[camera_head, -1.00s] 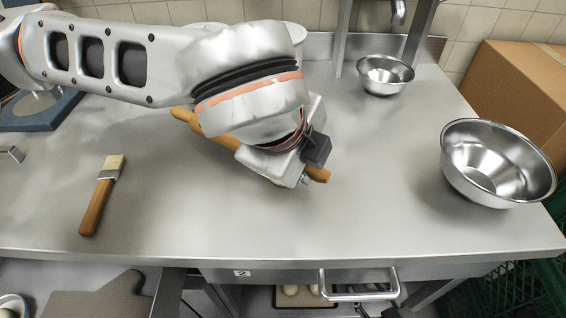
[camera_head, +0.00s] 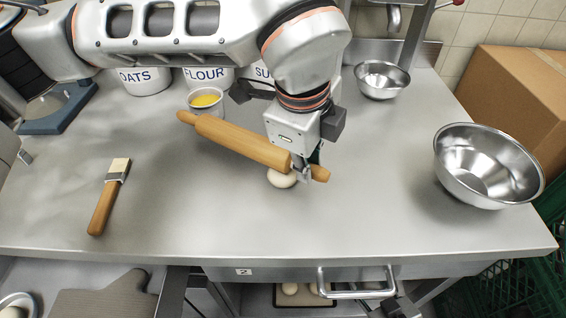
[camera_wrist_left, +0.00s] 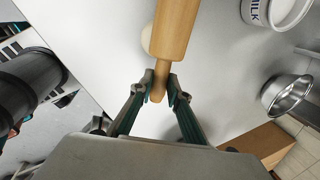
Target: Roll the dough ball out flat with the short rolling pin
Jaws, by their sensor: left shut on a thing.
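The short rolling pin (camera_head: 243,142) is wooden and lies slanted across the middle of the head view. My left gripper (camera_head: 310,172) is shut on its near right handle. The left wrist view shows the same rolling pin (camera_wrist_left: 176,30) running away from my left gripper (camera_wrist_left: 160,88), with the fingers on either side of the handle. The pale dough ball (camera_head: 281,178) is on the steel table just under the pin's right end, partly hidden by it. It looks rounded. In the left wrist view the dough ball (camera_wrist_left: 147,40) shows beside the pin.
A wooden brush (camera_head: 108,197) lies at the left of the steel table (camera_head: 190,225). A small cup with yellow contents (camera_head: 206,103) stands behind the pin. Two steel bowls (camera_head: 383,80) (camera_head: 487,166) stand at the right. The table front is clear.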

